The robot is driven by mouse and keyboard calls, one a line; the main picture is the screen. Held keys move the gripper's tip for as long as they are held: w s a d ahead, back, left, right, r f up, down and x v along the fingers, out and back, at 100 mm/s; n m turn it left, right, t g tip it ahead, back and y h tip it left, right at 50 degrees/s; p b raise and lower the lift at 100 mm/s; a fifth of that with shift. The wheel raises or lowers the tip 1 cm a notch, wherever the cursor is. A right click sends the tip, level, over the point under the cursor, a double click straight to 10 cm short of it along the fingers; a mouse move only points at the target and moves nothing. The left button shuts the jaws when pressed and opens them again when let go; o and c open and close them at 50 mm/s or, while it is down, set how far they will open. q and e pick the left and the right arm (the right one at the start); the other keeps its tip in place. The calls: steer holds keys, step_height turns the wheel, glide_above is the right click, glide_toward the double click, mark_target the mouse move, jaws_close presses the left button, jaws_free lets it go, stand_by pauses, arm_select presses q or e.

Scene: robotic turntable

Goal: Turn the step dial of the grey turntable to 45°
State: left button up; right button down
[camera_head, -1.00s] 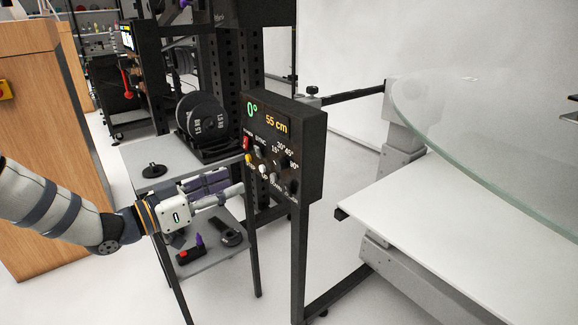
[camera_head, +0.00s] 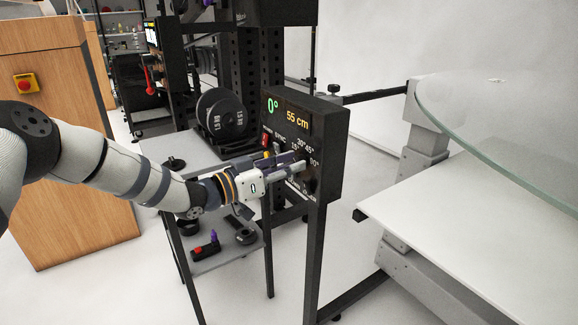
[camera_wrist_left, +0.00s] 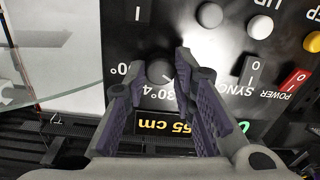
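The black control panel (camera_head: 332,125) of the turntable stands on a post in the head view, its display reading 0° and 55 cm. In the left wrist view, upside down, the dark round step dial (camera_wrist_left: 160,72) shows between the spread fingertips of my left gripper (camera_wrist_left: 160,66), near the 30° and partly covered 45° labels. The fingers look open around it; I cannot tell whether they touch it. My right gripper is not in view.
A red power switch (camera_wrist_left: 295,80), a sync switch (camera_wrist_left: 250,70) and white and yellow buttons sit beside the dial. The glass disc (camera_head: 490,110) is at the right above a white platform (camera_head: 450,215). A grey side table (camera_head: 185,140) with weights stands behind my left arm.

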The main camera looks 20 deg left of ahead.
arm_select(q)
jaws_close()
steer(key=shift+a+m+h+p, duration=0.15)
steer(key=shift+m+p, duration=0.75)
steer(key=shift+m, duration=3.6)
steer(key=shift+d+m+h+p, duration=0.2)
steer(key=shift+m+p, duration=0.7)
steer(key=shift+m, duration=3.6)
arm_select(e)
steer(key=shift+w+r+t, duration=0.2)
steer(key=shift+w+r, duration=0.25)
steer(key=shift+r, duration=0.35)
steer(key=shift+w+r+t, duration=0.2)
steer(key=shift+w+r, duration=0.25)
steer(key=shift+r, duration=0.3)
arm_select(q)
steer(key=o, duration=0.8)
jaws_free()
